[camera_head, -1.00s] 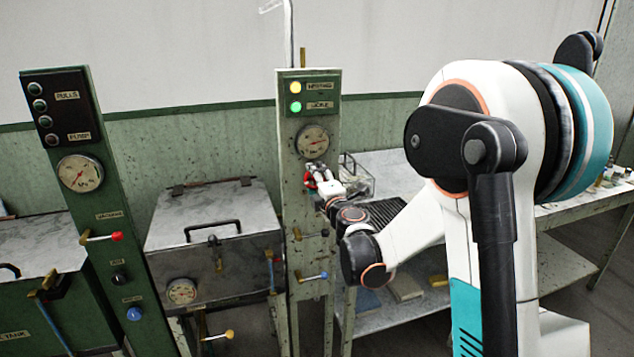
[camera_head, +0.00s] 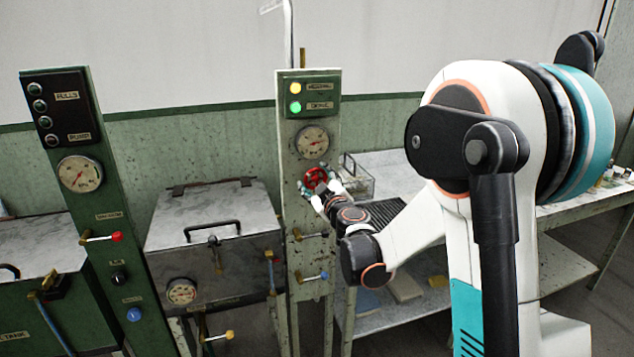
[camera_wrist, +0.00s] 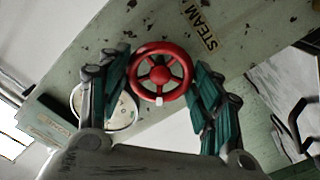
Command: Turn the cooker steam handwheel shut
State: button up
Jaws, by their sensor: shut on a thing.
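The red cooker steam handwheel (camera_head: 316,177) is on the green column, just below its gauge. In the wrist view the handwheel (camera_wrist: 160,51) shows whole, with several spokes, a red hub and a small white mark on its rim. My gripper (camera_head: 319,189) is at the wheel. In the wrist view my gripper (camera_wrist: 162,74) has one teal-padded finger on each side of the rim, shut on the wheel. The exact contact at the left finger is hard to see. A STEAM label (camera_wrist: 208,31) is on the column beside the wheel.
The column's gauge (camera_head: 313,142) sits above the wheel, and yellow and green lamps (camera_head: 295,97) above that. A lidded metal basin (camera_head: 214,225) stands left. A wire basket (camera_head: 357,180) sits on the bench to the right.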

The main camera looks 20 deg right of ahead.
jog(key=m, duration=0.5)
jog(key=shift+m, duration=2.4)
jog(key=o, duration=1.1)
jog(key=shift+c, duration=0.2)
jog(key=s, duration=1.2)
